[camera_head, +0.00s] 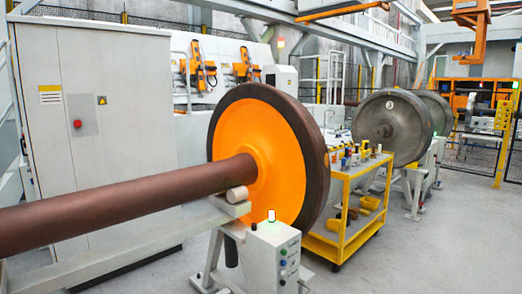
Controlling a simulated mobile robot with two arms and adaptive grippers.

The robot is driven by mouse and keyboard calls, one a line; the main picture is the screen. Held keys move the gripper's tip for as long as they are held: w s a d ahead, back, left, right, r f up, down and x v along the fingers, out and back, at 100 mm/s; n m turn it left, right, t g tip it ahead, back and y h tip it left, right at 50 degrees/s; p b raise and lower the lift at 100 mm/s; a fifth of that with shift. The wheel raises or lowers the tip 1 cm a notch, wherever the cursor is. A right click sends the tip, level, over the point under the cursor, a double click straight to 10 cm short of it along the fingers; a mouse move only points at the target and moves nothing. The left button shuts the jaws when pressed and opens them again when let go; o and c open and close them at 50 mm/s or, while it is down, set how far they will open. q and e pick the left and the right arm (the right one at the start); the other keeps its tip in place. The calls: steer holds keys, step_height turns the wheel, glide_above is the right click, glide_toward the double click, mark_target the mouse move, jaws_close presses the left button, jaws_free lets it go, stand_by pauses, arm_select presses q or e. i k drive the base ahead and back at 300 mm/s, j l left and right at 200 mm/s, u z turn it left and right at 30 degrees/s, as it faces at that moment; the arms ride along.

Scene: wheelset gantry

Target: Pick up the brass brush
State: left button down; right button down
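I cannot make out a brass brush for certain. Several small items stand on the top shelf of a yellow trolley (340,208), behind and to the right of a large orange wheel (257,150). They are too small to tell apart, and the wheel's dark rim hides part of the trolley. Yellow and brown items lie on its lower shelf. Neither of my grippers is in view.
A thick brown axle (110,208) runs from the orange wheel to the left edge, over a pale stand. A grey control box (273,258) stands in front. Grey wheels (392,128) are behind the trolley. The floor (440,240) at right is clear.

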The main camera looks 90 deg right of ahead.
mark_target(373, 155)
steer(key=z, duration=3.6)
steer(key=i+l+z, duration=0.1)
steer(key=i+z, duration=0.35)
steer(key=i, duration=1.75)
steer(key=i+u, duration=0.1)
steer(key=i, duration=0.85)
steer(key=i+l, duration=0.2)
steer(key=i, duration=0.8)
steer(key=j+u, duration=0.05)
